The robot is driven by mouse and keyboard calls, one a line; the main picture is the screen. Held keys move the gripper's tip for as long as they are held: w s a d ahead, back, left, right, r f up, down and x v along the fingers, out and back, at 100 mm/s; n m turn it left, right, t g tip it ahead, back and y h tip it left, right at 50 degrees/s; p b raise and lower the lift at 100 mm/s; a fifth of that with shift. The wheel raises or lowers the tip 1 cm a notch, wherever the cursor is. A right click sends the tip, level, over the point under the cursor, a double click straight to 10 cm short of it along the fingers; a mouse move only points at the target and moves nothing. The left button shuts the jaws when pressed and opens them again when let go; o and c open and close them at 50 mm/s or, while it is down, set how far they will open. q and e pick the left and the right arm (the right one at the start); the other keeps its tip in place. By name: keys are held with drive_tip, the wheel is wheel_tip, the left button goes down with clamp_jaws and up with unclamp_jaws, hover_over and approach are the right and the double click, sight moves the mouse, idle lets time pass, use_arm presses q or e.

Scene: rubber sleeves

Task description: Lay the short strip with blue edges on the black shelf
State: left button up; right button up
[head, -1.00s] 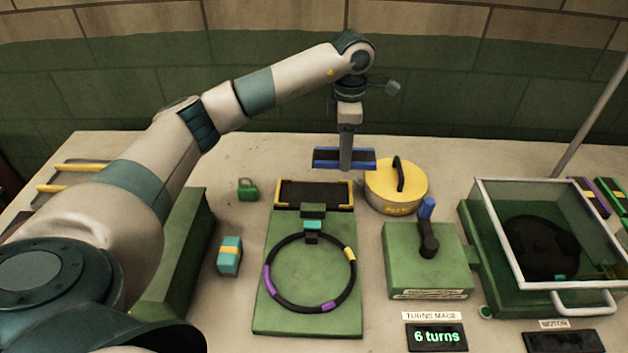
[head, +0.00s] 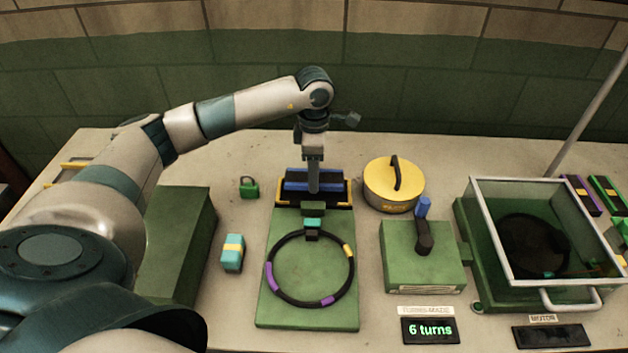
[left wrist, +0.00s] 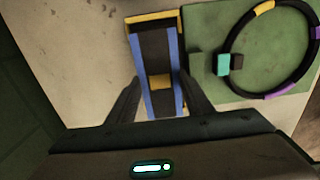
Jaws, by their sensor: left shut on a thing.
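The short dark strip with blue edges (head: 298,186) is held in my left gripper (head: 313,187), whose arm reaches in from the left. In the left wrist view the strip (left wrist: 154,48) runs between the two fingers, with a yellow band across it near the gripper. The strip is lined up over the black shelf with yellow edging (head: 345,200) at the back of the green board. I cannot tell whether the strip touches the shelf or hangs just above it. The strip hides much of the shelf's surface. My right gripper is out of view.
The green board (head: 272,318) carries a dark ring with coloured bands (head: 272,288). A yellow round tin (head: 393,190) stands right of the shelf. A green crank box (head: 405,262) and a glass-lidded case (head: 600,270) stand further right. A small green padlock-shaped weight (head: 249,187) sits to the left.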

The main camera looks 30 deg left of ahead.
use_arm(q)
wheel_tip(320, 180, down, 3)
drive_tip(key=shift+f+p, duration=0.15)
drive_tip(key=shift+p, duration=0.6)
drive_tip(key=shift+f, duration=0.2)
drive_tip(key=o, duration=0.8)
drive_tip(key=shift+r, duration=0.25)
drive_tip(key=shift+r+b, duration=0.3)
drive_tip(key=shift+b, duration=0.05)
wheel_tip(320, 180, up, 10)
drive_tip(key=b, duration=0.4)
drive_tip(key=shift+r, duration=0.6)
